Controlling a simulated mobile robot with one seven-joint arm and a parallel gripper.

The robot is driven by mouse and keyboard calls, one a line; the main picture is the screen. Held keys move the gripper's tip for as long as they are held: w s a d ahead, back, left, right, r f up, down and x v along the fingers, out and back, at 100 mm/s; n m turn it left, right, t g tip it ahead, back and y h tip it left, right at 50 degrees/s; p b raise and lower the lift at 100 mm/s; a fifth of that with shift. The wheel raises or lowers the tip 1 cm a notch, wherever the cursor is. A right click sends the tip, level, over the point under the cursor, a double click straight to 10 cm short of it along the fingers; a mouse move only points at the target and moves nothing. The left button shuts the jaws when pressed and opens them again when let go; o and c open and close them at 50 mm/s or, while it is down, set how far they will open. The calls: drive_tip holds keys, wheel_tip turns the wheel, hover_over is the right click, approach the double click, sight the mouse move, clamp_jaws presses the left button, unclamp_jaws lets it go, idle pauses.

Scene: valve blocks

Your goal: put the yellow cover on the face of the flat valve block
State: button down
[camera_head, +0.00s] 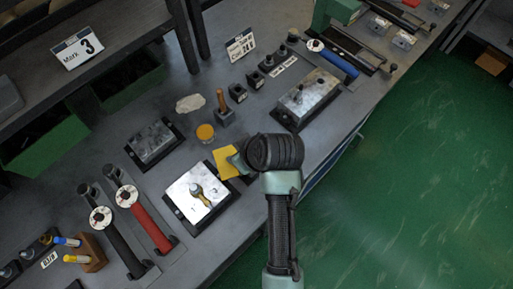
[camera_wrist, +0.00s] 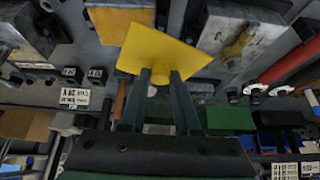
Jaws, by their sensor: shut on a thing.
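The yellow cover is a square plate (camera_head: 227,163) with a round stem on its back; it also shows in the wrist view (camera_wrist: 155,48). My gripper (camera_wrist: 160,78) is shut on the stem and holds the plate tilted, beside the block with the brass handle (camera_head: 183,190). A plain grey block (camera_head: 150,140) lies farther back, apart from the cover. A third block with several studs (camera_head: 302,100) lies to the right. Which one is the flat valve block I cannot tell for sure. My wrist hides part of the bench and the fingers in the head view.
An amber jar (camera_head: 205,132) and a wooden-handled tool (camera_head: 220,100) stand behind the cover. Red (camera_head: 150,226) and black (camera_head: 122,243) handled tools lie at the left. A green bin (camera_head: 45,145) is under the shelf. The bench's front edge is close to my arm.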

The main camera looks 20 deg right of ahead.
drive_tip(key=w+d+r+n+g+y+b, duration=0.1)
drive_tip(key=w+d+r+n+y+b, duration=0.1)
drive_tip(key=w+d+r+n+b, duration=0.3)
drive_tip(key=f+p, duration=0.1)
drive_tip(key=f, duration=0.2)
drive_tip(key=s+f, duration=0.1)
drive_tip(key=f, duration=0.3)
drive_tip(key=s+f+p, duration=0.1)
drive_tip(key=f, duration=0.3)
drive_tip(key=shift+d+f+p, duration=0.25)
drive_tip(key=shift+d+p, duration=0.05)
drive_tip(key=shift+d, duration=0.1)
drive_tip(key=shift+f, duration=0.1)
drive_tip(key=c, duration=0.6)
unclamp_jaws()
